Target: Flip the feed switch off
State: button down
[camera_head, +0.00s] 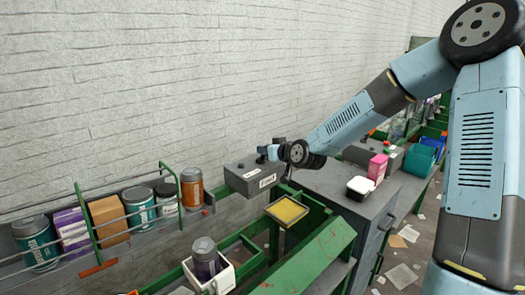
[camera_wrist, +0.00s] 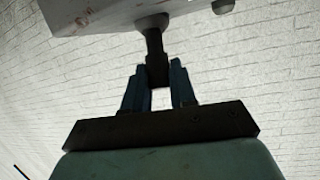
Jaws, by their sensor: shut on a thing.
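The feed switch box (camera_head: 246,177) is a grey box with a white label on its front, standing by the wall near the middle of the head view. Its grey body also shows at the top of the wrist view (camera_wrist: 105,14). A dark switch lever (camera_wrist: 154,42) sticks out from the box. My gripper (camera_wrist: 159,74) is shut on the lever's dark end, with one finger on each side. In the head view my gripper (camera_head: 268,153) is small and sits at the top of the box, so the lever is mostly hidden there.
A wire-railed shelf at left holds several cans and boxes, including an orange can (camera_head: 192,190). A white bin (camera_head: 222,279) holds a dark jar (camera_head: 205,262). A yellow-topped tray (camera_head: 287,211) sits on the green frame. A pink box (camera_head: 377,168) stands on the grey cabinet.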

jog(key=shift+s+d+f, duration=0.1)
jog(key=shift+s+f, duration=0.05)
jog(key=shift+f, duration=0.2)
jog(key=c, duration=1.1)
grip_release()
jog(key=shift+o, duration=0.8)
jog(key=shift+r, duration=0.1)
jog(key=shift+r, duration=0.1)
jog(key=v, duration=1.3)
jog(key=shift+s, duration=0.2)
jog(key=shift+d, duration=0.1)
